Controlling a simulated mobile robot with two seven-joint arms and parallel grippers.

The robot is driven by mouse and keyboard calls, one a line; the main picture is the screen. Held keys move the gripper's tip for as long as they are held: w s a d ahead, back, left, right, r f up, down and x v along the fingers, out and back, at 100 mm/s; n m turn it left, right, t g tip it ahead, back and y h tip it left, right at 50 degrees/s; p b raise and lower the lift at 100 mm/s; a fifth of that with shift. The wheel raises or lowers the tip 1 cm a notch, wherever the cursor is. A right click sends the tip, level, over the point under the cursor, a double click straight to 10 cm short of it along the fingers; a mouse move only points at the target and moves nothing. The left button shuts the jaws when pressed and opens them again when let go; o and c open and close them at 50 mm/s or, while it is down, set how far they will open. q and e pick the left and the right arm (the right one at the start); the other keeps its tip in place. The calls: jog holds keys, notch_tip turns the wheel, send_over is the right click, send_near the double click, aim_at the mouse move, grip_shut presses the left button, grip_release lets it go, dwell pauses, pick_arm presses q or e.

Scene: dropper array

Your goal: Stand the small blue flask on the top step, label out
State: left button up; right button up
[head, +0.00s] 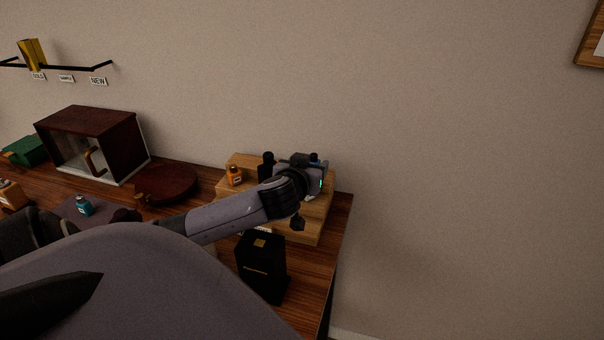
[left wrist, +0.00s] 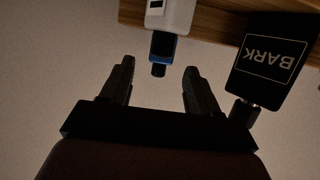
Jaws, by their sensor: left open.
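A small blue flask (head: 84,204) with a dark cap and pale label stands upright on a grey mat at left. My left gripper (head: 302,170) is at the wooden stepped stand (head: 312,236), hiding part of its steps. In the left wrist view its fingers (left wrist: 158,75) are open, on either side of the black cap of a blue item (left wrist: 163,45); no grip shows. A pale block (left wrist: 175,16) adjoins that item; I cannot tell whether they are one piece. A black BARK flask (left wrist: 270,60) is beside them and also in the head view (head: 267,166).
An orange flask (head: 235,176) stands at the stand's left. A black box (head: 262,266) is in front of the stand. A round dark red board (head: 166,184) and a dark red glass-fronted case (head: 95,143) are further left. The table's right edge is close to the stand.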

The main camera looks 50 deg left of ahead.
pick_arm(q)
jog(key=shift+v, duration=2.85)
